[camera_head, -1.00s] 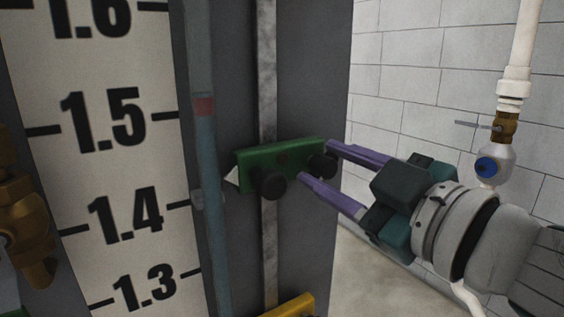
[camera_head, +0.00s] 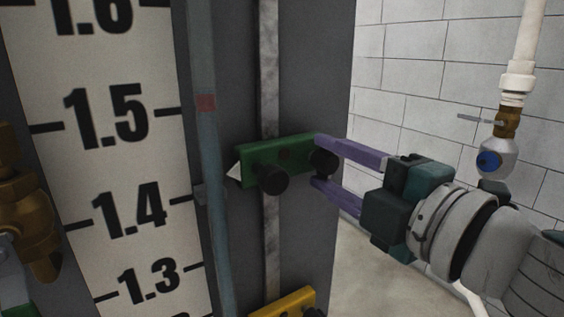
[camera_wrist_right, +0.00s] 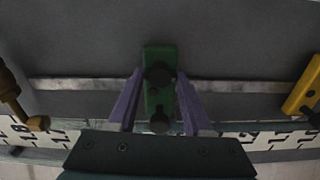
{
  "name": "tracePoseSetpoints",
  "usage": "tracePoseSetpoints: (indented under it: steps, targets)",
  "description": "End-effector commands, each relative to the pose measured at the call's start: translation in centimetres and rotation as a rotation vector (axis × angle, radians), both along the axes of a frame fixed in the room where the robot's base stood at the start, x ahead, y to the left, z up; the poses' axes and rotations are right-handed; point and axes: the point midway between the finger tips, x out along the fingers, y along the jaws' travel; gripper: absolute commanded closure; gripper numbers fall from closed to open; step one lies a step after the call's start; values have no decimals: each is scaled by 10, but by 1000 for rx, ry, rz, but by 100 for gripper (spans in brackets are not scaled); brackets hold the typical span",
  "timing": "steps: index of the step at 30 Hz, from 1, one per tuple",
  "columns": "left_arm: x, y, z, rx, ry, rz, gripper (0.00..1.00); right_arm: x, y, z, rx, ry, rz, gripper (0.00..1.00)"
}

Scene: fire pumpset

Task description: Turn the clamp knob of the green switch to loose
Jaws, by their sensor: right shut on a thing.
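The green switch (camera_head: 262,158) is a flat green block on the vertical metal rail, with a white pointer tip on its left. It has two black knobs: a front knob (camera_head: 270,178) near its middle and an end knob (camera_head: 325,162) at its right end. Whether the knob has turned cannot be told. My left gripper is not in view.
A yellow block (camera_head: 285,303) sits lower on the same rail (camera_head: 268,80). A numbered scale (camera_head: 105,130) and a glass tube stand left. Brass fittings (camera_head: 28,215) are at the far left. A white pipe with a valve (camera_head: 500,150) hangs right.

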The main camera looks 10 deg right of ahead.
Motion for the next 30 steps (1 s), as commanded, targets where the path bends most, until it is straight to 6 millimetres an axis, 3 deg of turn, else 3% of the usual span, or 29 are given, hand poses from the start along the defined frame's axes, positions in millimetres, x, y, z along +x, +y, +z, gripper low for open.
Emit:
tracePoseSetpoints:
  steps: [22, 23, 30]
  targets:
    - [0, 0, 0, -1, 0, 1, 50, 0, 1, 0, -87, -34, 2, 100]
    - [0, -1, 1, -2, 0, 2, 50, 0, 1, 0, -87, -34, 2, 49]
    - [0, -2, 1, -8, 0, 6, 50, 0, 0, 0, -85, -32, 1, 22]
